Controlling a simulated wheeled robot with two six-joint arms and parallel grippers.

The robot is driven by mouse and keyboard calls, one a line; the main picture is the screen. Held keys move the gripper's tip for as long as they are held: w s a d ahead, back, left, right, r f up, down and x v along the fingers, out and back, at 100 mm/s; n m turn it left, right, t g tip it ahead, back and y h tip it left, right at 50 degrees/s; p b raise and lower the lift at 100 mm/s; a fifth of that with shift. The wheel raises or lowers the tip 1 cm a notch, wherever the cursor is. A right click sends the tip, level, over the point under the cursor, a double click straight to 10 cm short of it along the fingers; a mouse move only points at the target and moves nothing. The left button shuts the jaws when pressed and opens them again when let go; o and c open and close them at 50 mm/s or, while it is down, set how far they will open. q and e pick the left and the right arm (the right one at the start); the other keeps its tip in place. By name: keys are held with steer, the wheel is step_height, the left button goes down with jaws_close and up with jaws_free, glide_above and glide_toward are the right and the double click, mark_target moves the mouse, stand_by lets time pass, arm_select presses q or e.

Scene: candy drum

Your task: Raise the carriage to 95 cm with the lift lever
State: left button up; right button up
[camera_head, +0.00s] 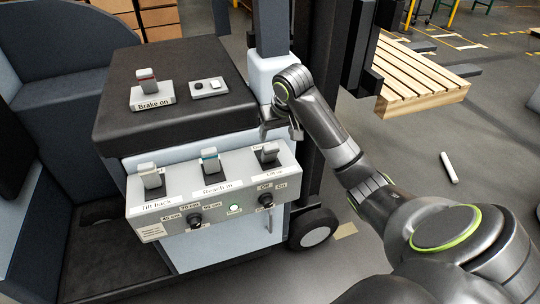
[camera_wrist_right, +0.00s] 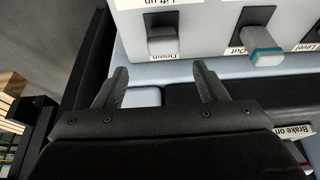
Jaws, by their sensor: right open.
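The lift lever (camera_head: 268,154) is a grey paddle at the right end of the grey control panel (camera_head: 170,228). It also shows in the right wrist view (camera_wrist_right: 162,42), between the labels "Lift up" and "Down". My right gripper (camera_head: 284,128) is just above and behind that lever in the head view. In the right wrist view its two fingers (camera_wrist_right: 160,78) are spread apart with nothing between them, and the lever lies just beyond their tips, apart from them. A height dial (camera_head: 194,220) with cm labels sits lower on the panel. My left gripper is out of view.
The "Reach" lever (camera_head: 210,160) and "Tilt back" lever (camera_head: 151,180) stand left of the lift lever. The "Brake on" lever (camera_head: 148,86) is on the dark top. A wooden pallet (camera_head: 420,75) is behind.

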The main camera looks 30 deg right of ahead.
mark_target(272, 146)
steer(key=x, duration=0.1)
steer(key=p+x, duration=0.1)
steer(key=x, duration=0.3)
steer(key=shift+w+a+f, duration=0.2)
steer(key=shift+a, duration=0.15)
steer(key=p+x, duration=0.1)
steer(key=x, duration=0.4)
steer(key=shift+d+f, duration=0.15)
steer(key=shift+f, duration=0.1)
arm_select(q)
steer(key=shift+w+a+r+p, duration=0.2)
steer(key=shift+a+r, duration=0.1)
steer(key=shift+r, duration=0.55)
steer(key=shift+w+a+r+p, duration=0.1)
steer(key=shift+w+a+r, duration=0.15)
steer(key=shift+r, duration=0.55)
arm_select(e)
steer(key=shift+x, duration=0.9)
steer(key=shift+c, duration=0.2)
